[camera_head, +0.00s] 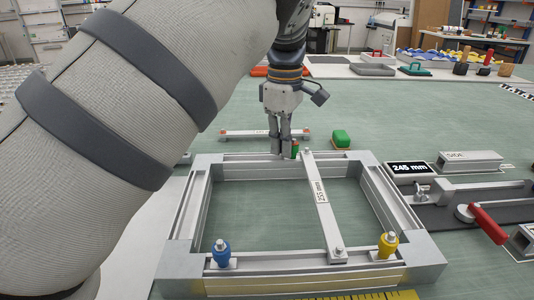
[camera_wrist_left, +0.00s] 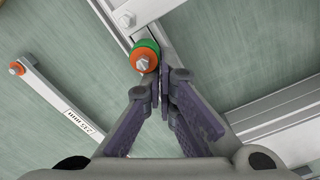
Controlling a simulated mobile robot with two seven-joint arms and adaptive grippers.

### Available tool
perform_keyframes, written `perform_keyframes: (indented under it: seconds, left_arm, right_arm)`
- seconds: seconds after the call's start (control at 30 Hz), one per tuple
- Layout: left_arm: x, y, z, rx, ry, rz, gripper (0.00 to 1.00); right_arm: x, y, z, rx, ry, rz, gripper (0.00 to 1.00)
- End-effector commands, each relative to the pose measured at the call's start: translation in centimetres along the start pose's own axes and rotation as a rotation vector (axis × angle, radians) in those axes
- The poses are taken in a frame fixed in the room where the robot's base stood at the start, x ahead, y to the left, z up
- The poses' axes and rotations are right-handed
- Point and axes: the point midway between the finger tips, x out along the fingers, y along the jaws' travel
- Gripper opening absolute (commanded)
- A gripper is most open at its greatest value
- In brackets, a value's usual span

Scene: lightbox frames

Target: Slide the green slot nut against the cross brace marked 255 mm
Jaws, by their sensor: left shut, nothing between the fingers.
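The green slot nut (camera_head: 295,149) sits in the far rail of the silver frame (camera_head: 180,260), just left of the far end of the cross brace marked 255 mm (camera_head: 325,208). In the left wrist view the nut (camera_wrist_left: 146,54) shows a green body, an orange ring and a bolt head, close to the brace's bolted end (camera_wrist_left: 126,19). I cannot tell whether nut and brace touch. My left gripper (camera_head: 279,153) points down at the far rail, on the nut's left side. Its fingers (camera_wrist_left: 165,86) are shut and empty, right beside the nut.
A blue slot nut (camera_head: 221,253) and a yellow one (camera_head: 388,245) sit in the near rail. A 245 mm display (camera_head: 408,169) and a red-handled clamp (camera_head: 488,224) stand at right.

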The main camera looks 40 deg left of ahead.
Motion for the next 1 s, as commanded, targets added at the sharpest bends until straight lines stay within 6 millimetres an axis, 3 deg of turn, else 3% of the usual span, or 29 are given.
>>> perform_keyframes:
  seconds: [0.6,1.0]
  left_arm:
    - [-0.3,-0.6,-1.0,0.000,-0.003,0.004,0.00]
    - [-5.3,-0.5,-1.0,0.001,-0.002,0.005,0.00]
  right_arm:
    - [-0.9,0.0,-0.6,0.000,0.029,-0.001,0.48]
    - [-1.6,-0.1,-1.1,0.000,0.052,-0.002,0.48]
